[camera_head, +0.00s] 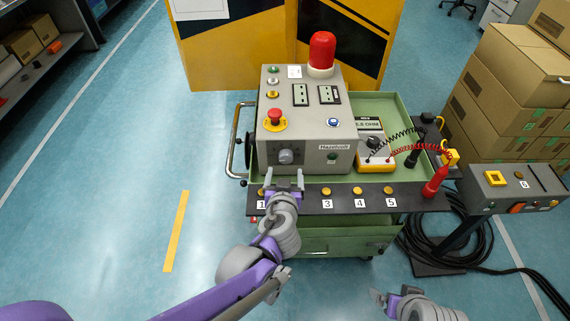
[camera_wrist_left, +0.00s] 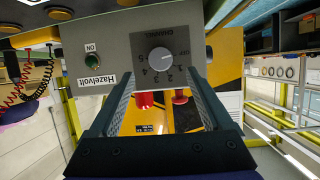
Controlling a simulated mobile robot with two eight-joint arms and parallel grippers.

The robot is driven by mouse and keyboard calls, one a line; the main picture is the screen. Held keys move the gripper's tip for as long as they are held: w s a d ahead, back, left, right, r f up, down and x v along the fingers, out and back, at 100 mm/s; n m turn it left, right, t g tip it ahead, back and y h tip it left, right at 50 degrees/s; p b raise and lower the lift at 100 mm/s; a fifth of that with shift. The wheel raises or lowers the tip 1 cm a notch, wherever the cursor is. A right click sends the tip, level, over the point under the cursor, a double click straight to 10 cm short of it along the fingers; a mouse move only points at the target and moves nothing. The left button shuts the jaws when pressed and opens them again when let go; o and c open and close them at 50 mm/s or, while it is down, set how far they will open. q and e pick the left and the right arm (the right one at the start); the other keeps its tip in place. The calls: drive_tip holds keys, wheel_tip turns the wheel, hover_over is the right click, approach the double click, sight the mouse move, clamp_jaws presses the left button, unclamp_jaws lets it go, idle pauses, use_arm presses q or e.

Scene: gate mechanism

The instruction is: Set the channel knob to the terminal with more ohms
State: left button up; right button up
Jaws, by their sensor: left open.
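The channel knob (camera_head: 285,156) is a grey dial on the front of the grey control box (camera_head: 334,157). In the left wrist view the knob (camera_wrist_left: 162,57) has a numbered scale; I cannot tell its setting surely. My left gripper (camera_head: 284,175) is open just in front of the knob, fingers apart with nothing between them. The right gripper (camera_head: 386,298) is partly in view at the bottom, its jaws unclear. The dark terminal strip (camera_head: 309,200) has numbered brass terminals; terminal 2 is hidden by my arm. The meter (camera_head: 372,126) shows an ohm reading, digits hard to read.
A black probe (camera_head: 412,158) and a red probe (camera_head: 435,182) hang on coiled leads at the right. The box has a red emergency button (camera_head: 274,117) and a red lamp (camera_head: 321,54). A panel on a stand (camera_head: 512,184) is right of the green cart.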

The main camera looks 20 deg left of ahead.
sight(286, 160)
use_arm(q)
drive_tip(key=b+x, duration=0.1)
drive_tip(key=x, duration=0.6)
drive_tip(key=shift+w+a, duration=0.1)
drive_tip(key=shift+w, duration=0.05)
clamp_jaws()
